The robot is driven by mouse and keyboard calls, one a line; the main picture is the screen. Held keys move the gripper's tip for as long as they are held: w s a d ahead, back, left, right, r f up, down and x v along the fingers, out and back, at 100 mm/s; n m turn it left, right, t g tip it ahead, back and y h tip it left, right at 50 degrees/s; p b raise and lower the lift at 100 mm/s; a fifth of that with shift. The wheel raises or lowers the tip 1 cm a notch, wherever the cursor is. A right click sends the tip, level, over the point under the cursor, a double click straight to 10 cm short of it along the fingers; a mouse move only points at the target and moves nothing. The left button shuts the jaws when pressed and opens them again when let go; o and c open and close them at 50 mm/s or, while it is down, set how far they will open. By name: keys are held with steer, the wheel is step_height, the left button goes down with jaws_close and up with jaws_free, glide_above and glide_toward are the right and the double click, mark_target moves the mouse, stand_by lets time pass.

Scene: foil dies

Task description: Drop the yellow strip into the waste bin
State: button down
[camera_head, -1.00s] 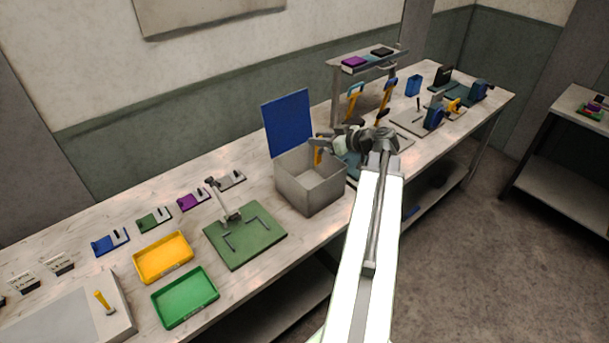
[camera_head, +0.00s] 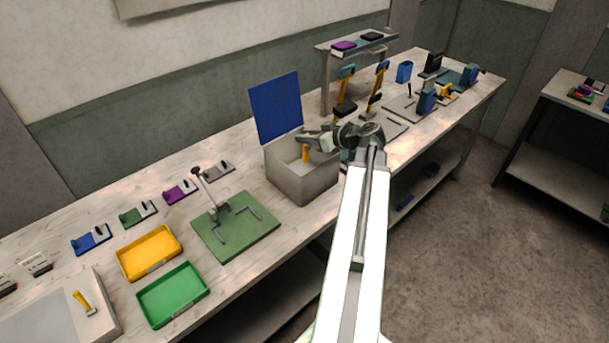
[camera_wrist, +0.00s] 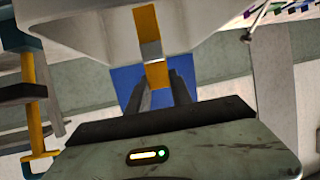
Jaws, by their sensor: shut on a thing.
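The yellow strip (camera_head: 306,153) hangs upright from my gripper (camera_head: 303,138) over the open grey box (camera_head: 312,186), which looks like the waste bin. Its lower end is within the outline of the opening; I cannot tell how deep it reaches. A blue panel (camera_head: 276,107) stands up at the box's back edge. In the wrist view my gripper (camera_wrist: 159,84) is shut on the near end of the strip (camera_wrist: 147,20), which has a silver band across it. The pale box walls (camera_wrist: 85,25) surround the strip there, with the blue panel (camera_wrist: 126,82) behind.
A green plate with a post (camera_head: 236,228) lies left of the box, with yellow (camera_head: 150,252) and green trays (camera_head: 172,294) further left. Right of the box stand yellow-and-blue uprights (camera_head: 378,85) and a small blue cup (camera_head: 404,72). A raised shelf (camera_head: 324,50) stands behind.

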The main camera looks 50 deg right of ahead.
steer(key=shift+r, duration=0.1)
steer(key=c, duration=1.1)
jaws_free()
steer(key=p+v, duration=0.3)
steer(key=v, duration=0.5)
steer(key=shift+w, duration=0.1)
